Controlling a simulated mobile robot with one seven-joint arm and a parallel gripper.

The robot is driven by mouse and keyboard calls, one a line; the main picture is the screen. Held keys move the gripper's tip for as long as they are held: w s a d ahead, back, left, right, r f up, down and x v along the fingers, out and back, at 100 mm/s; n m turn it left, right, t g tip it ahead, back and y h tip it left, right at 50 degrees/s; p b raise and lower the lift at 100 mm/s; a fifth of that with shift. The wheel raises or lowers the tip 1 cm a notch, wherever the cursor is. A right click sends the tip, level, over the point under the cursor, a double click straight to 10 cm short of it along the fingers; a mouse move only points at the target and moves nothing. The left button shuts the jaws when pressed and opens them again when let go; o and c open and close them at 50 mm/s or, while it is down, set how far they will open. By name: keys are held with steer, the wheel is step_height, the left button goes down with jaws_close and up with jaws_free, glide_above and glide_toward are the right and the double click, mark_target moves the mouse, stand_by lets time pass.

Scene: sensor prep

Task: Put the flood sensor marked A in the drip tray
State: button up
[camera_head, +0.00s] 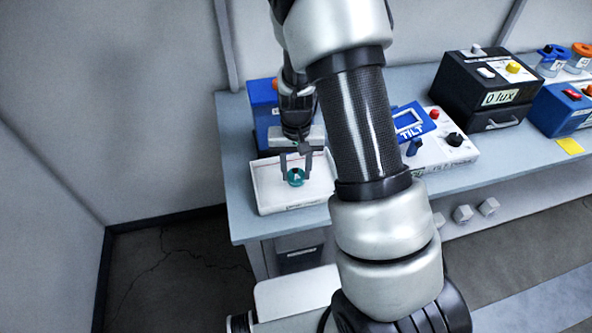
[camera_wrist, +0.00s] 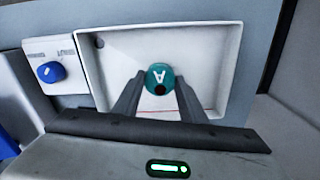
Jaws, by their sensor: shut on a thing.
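The flood sensor marked A (camera_wrist: 158,76) is a small round teal puck with a white letter A. My gripper (camera_wrist: 160,92) is shut on it, one finger on each side. The drip tray (camera_wrist: 222,42) is a shallow white rectangular tray, and the sensor shows against its inside in the wrist view. In the head view my gripper (camera_head: 296,174) points down over the drip tray (camera_head: 262,180) with the teal sensor (camera_head: 295,181) between the fingers. I cannot tell whether the sensor touches the tray floor.
The tray sits at the left end of the grey bench (camera_head: 240,222). A blue box (camera_head: 262,100) stands behind it. A white panel marked TILT (camera_head: 455,148) is to its right, then a black box reading 0 lux (camera_head: 487,85). A blue knob (camera_wrist: 50,72) shows beside the tray.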

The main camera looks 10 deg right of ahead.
steer(key=shift+f, duration=0.1)
steer(key=shift+f, duration=0.15)
steer(key=o, duration=1.1)
step_height(320, 180, up, 12)
step_height(320, 180, up, 12)
steer(key=f+t, duration=0.1)
steer(key=t, duration=0.1)
glide_above(296, 174)
steer(key=s, duration=0.5)
steer(key=shift+s+r+n+t, duration=0.35)
steer(key=shift+s+r+t, duration=0.25)
steer(key=shift+s+r, duration=1.4)
steer(key=shift+s+r+n+t, duration=0.5)
steer(key=shift+s+r, duration=0.55)
steer(key=shift+s, duration=1.7)
steer(key=shift+s+r+n+t, duration=0.25)
steer(key=shift+s+r+t, duration=0.45)
steer(key=shift+s+r, duration=1.3)
